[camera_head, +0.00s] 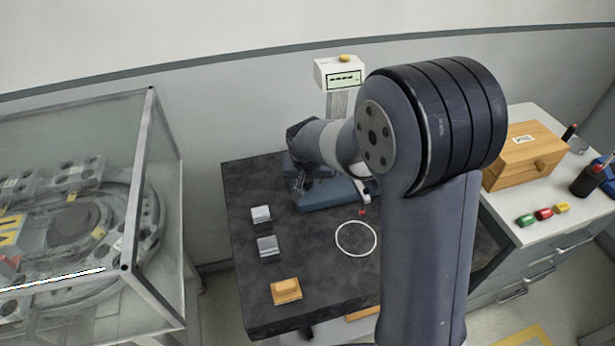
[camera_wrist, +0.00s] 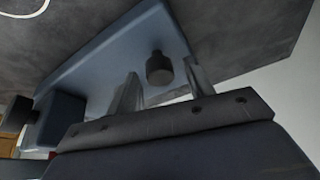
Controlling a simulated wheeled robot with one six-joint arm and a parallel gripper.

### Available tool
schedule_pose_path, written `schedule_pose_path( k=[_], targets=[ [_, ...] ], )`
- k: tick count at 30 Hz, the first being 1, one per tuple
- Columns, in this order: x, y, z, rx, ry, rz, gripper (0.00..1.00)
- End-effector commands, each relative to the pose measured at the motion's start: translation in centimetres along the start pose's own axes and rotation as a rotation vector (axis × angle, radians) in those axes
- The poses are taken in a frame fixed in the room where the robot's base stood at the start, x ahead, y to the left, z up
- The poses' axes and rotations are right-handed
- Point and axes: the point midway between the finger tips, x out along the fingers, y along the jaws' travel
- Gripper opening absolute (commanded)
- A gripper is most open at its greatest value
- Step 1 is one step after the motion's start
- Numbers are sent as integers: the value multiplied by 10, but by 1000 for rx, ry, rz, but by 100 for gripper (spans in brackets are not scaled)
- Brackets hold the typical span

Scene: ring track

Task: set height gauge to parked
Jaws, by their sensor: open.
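The height gauge stands at the back of the dark stone table (camera_head: 250,180). It has a white display head (camera_head: 340,74) with a yellow button, a ribbed column and a blue base (camera_head: 325,196). A small red tip (camera_head: 362,212) shows beside the base, near a white ring (camera_head: 356,238) marked on the table. My gripper (camera_head: 298,184) is at the left end of the base, partly hidden by my wrist. In the wrist view my gripper (camera_wrist: 163,82) is open, and a dark round knob (camera_wrist: 158,68) on the blue base appears between its fingers. I cannot tell whether they touch.
Two grey blocks (camera_head: 261,214) (camera_head: 268,246) and an orange block (camera_head: 286,291) lie on the table's left side. A glass-walled ring track (camera_head: 70,220) stands left. A wooden box (camera_head: 523,158) and small coloured blocks (camera_head: 544,213) sit on the right cabinet.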

Motion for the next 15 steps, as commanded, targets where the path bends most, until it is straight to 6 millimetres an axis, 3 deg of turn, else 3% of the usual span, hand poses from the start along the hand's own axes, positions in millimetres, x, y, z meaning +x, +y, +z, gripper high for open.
schedule_pose_path(
  k=[15],
  targets=[
    [0, 0, 0, 0, 0, 0, 11]
  ],
)
